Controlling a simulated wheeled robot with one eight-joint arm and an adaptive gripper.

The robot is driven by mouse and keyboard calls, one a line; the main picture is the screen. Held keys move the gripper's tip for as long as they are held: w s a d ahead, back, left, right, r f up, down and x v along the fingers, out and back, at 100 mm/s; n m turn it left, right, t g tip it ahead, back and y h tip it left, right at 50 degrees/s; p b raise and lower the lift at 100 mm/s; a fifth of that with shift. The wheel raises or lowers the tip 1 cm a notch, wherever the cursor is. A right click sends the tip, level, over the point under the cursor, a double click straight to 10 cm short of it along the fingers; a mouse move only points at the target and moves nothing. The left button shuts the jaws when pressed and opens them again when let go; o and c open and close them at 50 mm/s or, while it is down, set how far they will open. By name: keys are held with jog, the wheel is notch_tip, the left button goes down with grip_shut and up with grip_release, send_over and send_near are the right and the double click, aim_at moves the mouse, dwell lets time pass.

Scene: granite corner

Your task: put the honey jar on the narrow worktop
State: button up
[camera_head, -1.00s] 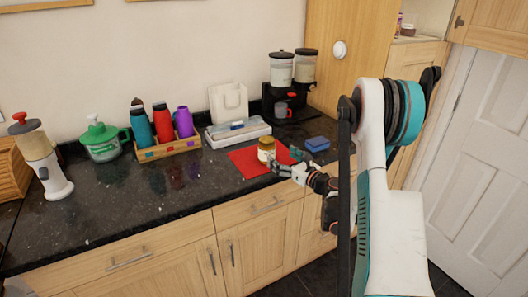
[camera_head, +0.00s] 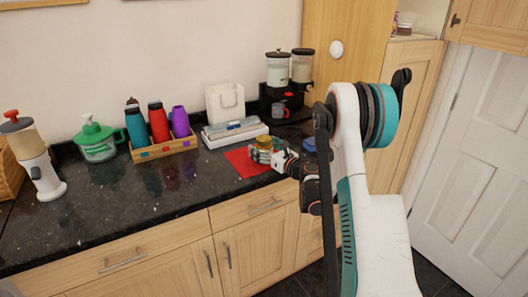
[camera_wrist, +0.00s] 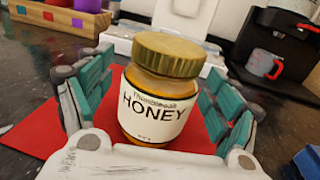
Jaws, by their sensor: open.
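The honey jar (camera_wrist: 152,105) stands upright on a red mat (camera_wrist: 38,131), with a gold lid and a white label reading HONEY. In the head view the jar (camera_head: 264,142) is on the dark worktop (camera_head: 130,206), partly hidden by my gripper (camera_head: 267,155). In the wrist view my gripper (camera_wrist: 155,110) is open, with one teal-padded finger on each side of the jar. I cannot tell which surface is the narrow worktop.
A white box (camera_head: 235,136) and a white bag-shaped holder (camera_head: 226,104) stand behind the mat. A dispenser (camera_head: 287,83) with a cup is at the back right. A blue box (camera_head: 309,144) lies right of the mat. A wooden bottle crate (camera_head: 163,149) stands left. The front-left worktop is clear.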

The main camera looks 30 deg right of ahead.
jog(key=c, duration=1.6)
jog(key=shift+c, duration=0.8)
jog(key=shift+r, duration=0.15)
